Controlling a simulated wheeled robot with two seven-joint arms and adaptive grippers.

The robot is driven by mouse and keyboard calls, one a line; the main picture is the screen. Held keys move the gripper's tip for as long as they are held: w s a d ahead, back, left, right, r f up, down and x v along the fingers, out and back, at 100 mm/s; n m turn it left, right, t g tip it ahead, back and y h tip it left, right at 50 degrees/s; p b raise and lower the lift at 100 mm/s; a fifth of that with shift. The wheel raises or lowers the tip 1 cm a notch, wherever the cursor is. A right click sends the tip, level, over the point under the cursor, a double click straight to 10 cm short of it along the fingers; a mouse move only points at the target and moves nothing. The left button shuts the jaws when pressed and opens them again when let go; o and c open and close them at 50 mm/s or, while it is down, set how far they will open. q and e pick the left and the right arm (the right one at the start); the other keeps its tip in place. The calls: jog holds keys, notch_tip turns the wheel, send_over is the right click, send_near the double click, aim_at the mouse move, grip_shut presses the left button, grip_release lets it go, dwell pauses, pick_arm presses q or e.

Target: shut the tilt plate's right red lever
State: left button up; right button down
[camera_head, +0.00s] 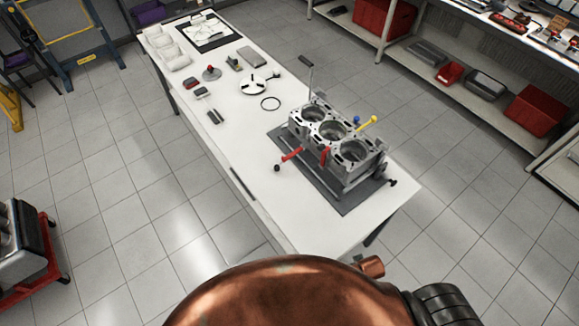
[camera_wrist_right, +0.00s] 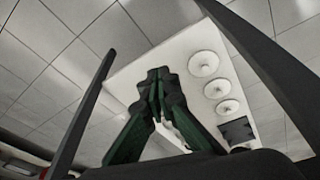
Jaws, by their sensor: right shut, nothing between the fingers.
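The grey engine block (camera_head: 338,137), with three large bores on top, stands on the dark tilt plate (camera_head: 345,206) near the table's front end. One red lever (camera_head: 292,155) sticks out to the left from the block's near side. The right red lever (camera_head: 324,156) stands roughly upright against the near face. I cannot tell how either is latched. My right gripper (camera_wrist_right: 158,74) shows only in its wrist view, its dark fingertips together and empty. No lever shows in that view. My left gripper is not in view.
A yellow-knobbed lever (camera_head: 368,123) and a thin upright rod (camera_head: 310,82) rise by the block.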

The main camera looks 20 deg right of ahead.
jog(key=s+f+g+b, duration=0.1)
jog(key=s+f, duration=0.3)
jog(key=f, duration=0.4)
jog(key=s+f, duration=0.3)
jog(key=f, duration=0.5)
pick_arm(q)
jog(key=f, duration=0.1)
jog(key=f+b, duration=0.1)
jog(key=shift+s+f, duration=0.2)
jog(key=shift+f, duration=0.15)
pick_arm(e)
jog(key=s+f, duration=1.2)
jog(key=s, duration=0.3)
jog(key=shift+a+n+g, duration=0.2)
jog(key=shift+n+g, duration=0.2)
